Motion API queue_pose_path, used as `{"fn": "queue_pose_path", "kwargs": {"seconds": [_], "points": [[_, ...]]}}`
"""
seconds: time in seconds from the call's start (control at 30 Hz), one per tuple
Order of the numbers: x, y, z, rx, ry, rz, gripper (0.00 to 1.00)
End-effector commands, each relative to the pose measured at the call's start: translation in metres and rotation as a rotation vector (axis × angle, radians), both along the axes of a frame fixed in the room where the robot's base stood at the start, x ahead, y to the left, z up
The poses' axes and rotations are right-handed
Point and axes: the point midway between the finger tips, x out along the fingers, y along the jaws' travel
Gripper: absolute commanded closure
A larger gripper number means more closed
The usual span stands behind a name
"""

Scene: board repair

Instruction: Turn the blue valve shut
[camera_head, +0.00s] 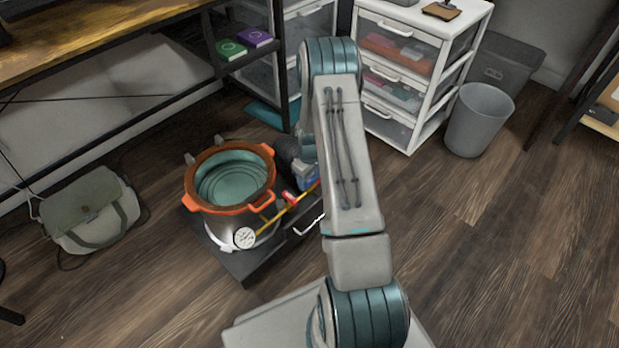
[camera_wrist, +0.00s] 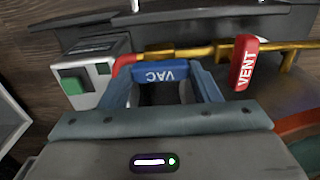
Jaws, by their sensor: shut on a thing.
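The blue valve handle (camera_wrist: 160,73), marked VAC, lies level beside a brass pipe (camera_wrist: 190,52) in the wrist view, its long side roughly along the pipe. My gripper (camera_wrist: 161,88) is shut on it, one finger at each end of the handle. The valve's body under the handle is mostly hidden. A red handle marked VENT (camera_wrist: 245,62) stands across the same pipe, to the right and apart from my fingers. In the head view my arm hides most of the gripper and the blue handle; the red handle (camera_head: 290,198) shows beside it.
A steel pot with an orange rim (camera_head: 190,200) and a gauge (camera_head: 245,238) stands on a dark base left of my arm. A grey box with a green switch (camera_wrist: 75,85) is left of the handle. A drawer unit (camera_head: 428,80) and grey bin (camera_head: 477,122) stand behind.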

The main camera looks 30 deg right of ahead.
Motion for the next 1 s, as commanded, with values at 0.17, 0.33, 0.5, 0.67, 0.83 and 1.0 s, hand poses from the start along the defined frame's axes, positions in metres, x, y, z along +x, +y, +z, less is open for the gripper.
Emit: {"fn": "queue_pose_path", "kwargs": {"seconds": [0.17,0.33,0.5,0.67,0.83,1.0], "points": [[-0.0008,0.0002,0.0004,0.0,0.003,-0.059,0.67],[-0.0012,0.0006,0.0005,0.0,0.005,-0.169,0.67],[-0.0017,0.0005,0.0005,0.0,0.006,-0.323,0.67],[-0.0017,0.001,0.0006,0.0,0.007,-0.474,0.67],[-0.0021,0.0012,0.0003,0.001,0.008,-0.637,0.67],[-0.0026,0.0015,-0.0001,0.0,0.009,-0.799,0.67]]}}
